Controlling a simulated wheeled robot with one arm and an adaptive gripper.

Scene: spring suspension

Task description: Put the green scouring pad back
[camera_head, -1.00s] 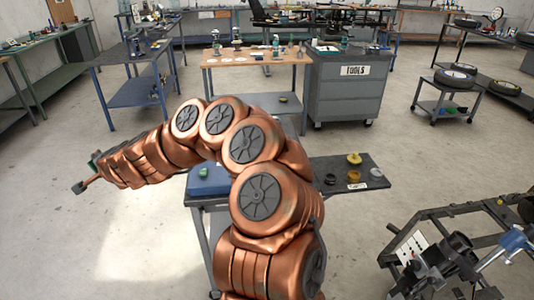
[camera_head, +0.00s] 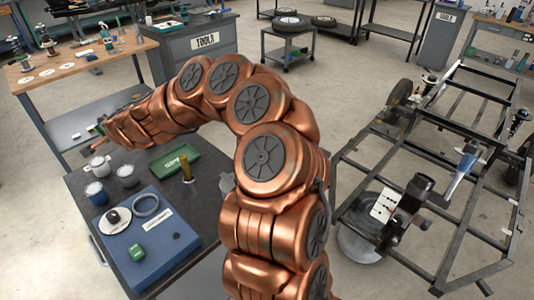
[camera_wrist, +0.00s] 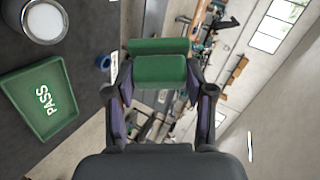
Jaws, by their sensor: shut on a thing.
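A green pad (camera_wrist: 159,70) is clamped between the two fingers of my gripper (camera_wrist: 158,92) in the wrist view. It looks like a block with a second green strip behind it. In the head view my gripper (camera_head: 99,138) is at the left end of my copper arm, above the far left corner of the dark table, and only a sliver of green shows there.
A wooden bench (camera_head: 85,65) and a TOOLS cabinet (camera_head: 200,50) stand behind. A black metal frame (camera_head: 440,190) fills the right.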

